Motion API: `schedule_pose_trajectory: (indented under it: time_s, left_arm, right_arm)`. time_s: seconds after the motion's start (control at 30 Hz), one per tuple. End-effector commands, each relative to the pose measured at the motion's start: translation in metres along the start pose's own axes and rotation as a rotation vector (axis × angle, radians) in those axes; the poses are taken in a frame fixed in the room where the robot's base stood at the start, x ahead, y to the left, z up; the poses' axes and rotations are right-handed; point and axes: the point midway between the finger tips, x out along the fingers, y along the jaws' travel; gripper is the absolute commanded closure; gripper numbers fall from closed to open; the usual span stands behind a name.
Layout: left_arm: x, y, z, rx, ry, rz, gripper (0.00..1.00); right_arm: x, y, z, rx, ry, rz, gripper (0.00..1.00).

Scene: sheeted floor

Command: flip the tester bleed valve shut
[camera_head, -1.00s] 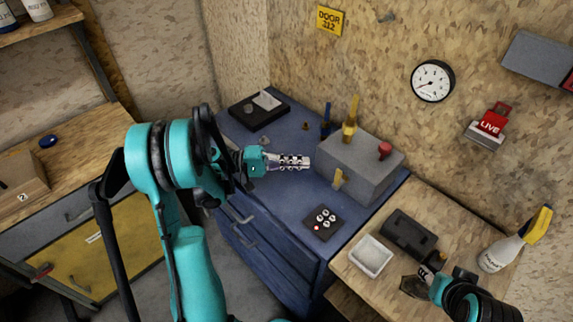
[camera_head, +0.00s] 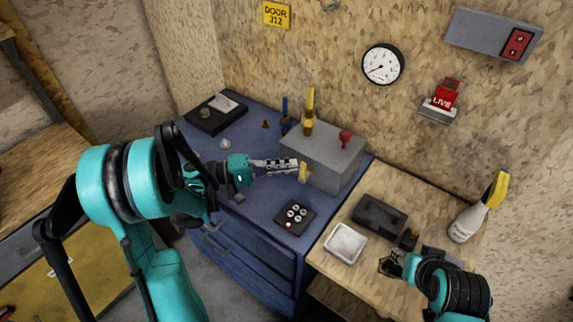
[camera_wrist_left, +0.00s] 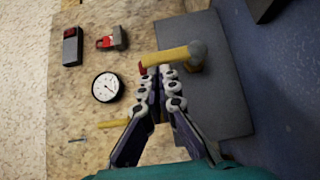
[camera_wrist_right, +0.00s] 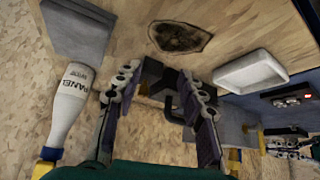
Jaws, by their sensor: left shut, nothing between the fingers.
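The tester is a grey box (camera_head: 326,157) on the blue cabinet top. A yellow lever (camera_head: 304,173) sits on its front face; the lever also shows in the left wrist view (camera_wrist_left: 172,57), with a rounded grey pivot end. My left gripper (camera_head: 296,165) is shut and empty, its fingertips right at the lever. In the left wrist view its fingertips (camera_wrist_left: 159,74) lie just beside the lever; I cannot tell whether they touch. My right gripper (camera_head: 396,257) is low over the wooden bench; its fingers (camera_wrist_right: 158,78) stand apart with nothing gripped.
A red knob (camera_head: 346,137) and a brass fitting with a yellow upright handle (camera_head: 309,112) top the box. A black button pad (camera_head: 295,214) lies before it. A white tray (camera_head: 345,243), black case (camera_head: 379,214) and spray bottle (camera_head: 470,220) stand on the bench. A gauge (camera_head: 382,64) hangs behind.

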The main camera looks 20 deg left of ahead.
Motion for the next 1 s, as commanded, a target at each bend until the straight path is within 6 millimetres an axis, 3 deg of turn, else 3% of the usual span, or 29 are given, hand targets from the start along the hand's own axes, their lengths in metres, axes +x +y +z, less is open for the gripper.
schedule_pose_trajectory:
  time_s: [1.0]
  left_arm:
    - [0.009, 0.011, 0.009, 0.158, -0.003, -0.159, 1.00]
  right_arm:
    - [-0.025, 0.000, -0.018, 0.000, 0.000, 0.000, 0.60]
